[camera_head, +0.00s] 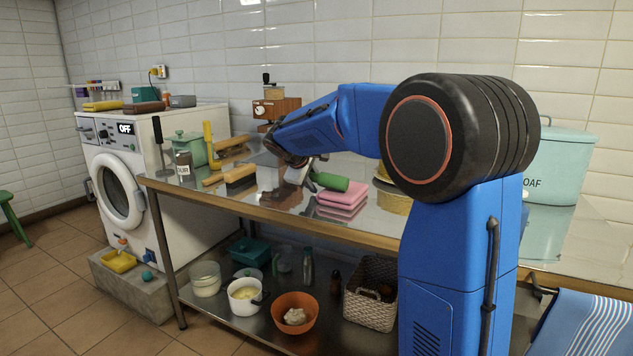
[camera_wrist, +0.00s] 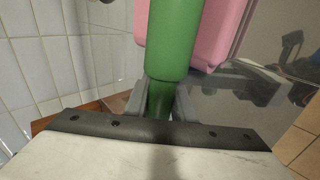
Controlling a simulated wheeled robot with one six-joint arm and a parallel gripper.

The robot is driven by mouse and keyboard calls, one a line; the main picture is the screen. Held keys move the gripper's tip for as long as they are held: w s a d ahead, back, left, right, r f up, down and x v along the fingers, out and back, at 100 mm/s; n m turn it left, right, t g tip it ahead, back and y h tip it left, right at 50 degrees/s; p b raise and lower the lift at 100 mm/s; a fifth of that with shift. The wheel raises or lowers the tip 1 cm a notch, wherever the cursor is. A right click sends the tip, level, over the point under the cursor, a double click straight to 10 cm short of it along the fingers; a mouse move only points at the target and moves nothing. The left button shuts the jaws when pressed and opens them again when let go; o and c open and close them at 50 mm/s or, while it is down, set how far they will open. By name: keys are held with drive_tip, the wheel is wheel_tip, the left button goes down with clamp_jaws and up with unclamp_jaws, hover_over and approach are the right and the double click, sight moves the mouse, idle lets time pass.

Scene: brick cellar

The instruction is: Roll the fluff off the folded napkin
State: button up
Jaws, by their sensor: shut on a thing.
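The folded pink napkin (camera_head: 345,197) lies in a layered stack on the metal table. It also shows in the wrist view (camera_wrist: 220,35), behind the green roller. My gripper (camera_head: 301,175) is shut on the narrow green neck of the roller (camera_head: 331,182). In the wrist view the grey fingers (camera_wrist: 160,103) close on that neck, and the wide green cylinder (camera_wrist: 173,42) points away from me. The roller sits at the napkin's back left edge in the head view; I cannot tell whether they touch. I cannot make out any fluff on the napkin.
Brushes (camera_head: 240,175), a green pot (camera_head: 190,148) and a jar (camera_head: 183,165) stand on the table's left. A coffee grinder (camera_head: 275,103) stands behind my arm. A yellow round stack (camera_head: 392,198) is right of the napkin. A bread bin (camera_head: 560,165) stands far right.

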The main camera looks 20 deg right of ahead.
wheel_tip(320, 180, up, 7)
idle(0.8)
drive_tip(key=shift+a, duration=0.1)
idle(0.8)
